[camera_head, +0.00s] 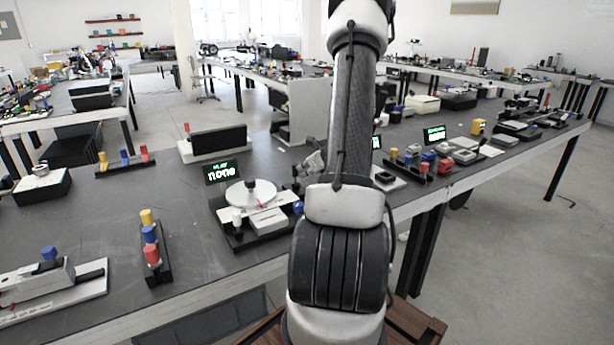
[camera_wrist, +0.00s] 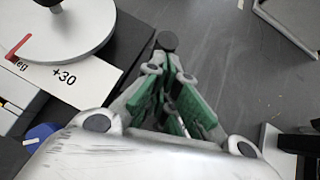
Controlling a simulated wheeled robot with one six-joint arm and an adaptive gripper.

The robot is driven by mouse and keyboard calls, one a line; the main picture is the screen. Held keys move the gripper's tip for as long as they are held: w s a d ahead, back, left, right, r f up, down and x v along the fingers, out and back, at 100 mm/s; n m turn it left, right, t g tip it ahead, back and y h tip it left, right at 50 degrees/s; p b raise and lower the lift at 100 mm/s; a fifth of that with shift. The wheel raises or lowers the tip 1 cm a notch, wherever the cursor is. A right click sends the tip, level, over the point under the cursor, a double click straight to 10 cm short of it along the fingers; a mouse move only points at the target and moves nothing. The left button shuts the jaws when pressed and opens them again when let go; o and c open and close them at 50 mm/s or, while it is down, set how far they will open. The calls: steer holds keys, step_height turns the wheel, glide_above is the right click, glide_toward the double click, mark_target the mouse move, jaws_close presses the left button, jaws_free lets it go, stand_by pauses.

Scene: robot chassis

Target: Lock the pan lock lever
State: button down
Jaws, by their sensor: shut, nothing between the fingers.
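The pan unit (camera_head: 235,233) stands on the bench left of my arm. It has a round white plate (camera_head: 250,193), which also shows in the wrist view (camera_wrist: 85,30), with a red pointer (camera_wrist: 18,47) over a scale card (camera_wrist: 75,82) reading "+30". A blue knob (camera_wrist: 42,133) sits beside the card. A dark round knob (camera_wrist: 166,40) shows just beyond my fingertips; I cannot tell if it is the lock lever's end or if they touch. My gripper (camera_wrist: 170,65) is shut and empty, right of the plate. In the head view my arm hides part of it.
A display (camera_head: 221,172) behind the unit reads "none". A rack with yellow, blue and red pegs (camera_head: 151,245) stands to the left. A grey fixture (camera_head: 45,280) lies farther left. Bare dark bench (camera_wrist: 235,75) shows right of my fingers in the wrist view.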

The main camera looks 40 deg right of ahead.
steer(key=shift+w+d+r, duration=0.1)
steer(key=shift+w+r, duration=0.1)
steer(key=shift+w, duration=0.35)
steer(key=shift+w+d+r, duration=0.1)
steer(key=shift+w+r, duration=0.1)
steer(key=shift+w, duration=0.3)
steer(key=shift+w, duration=0.1)
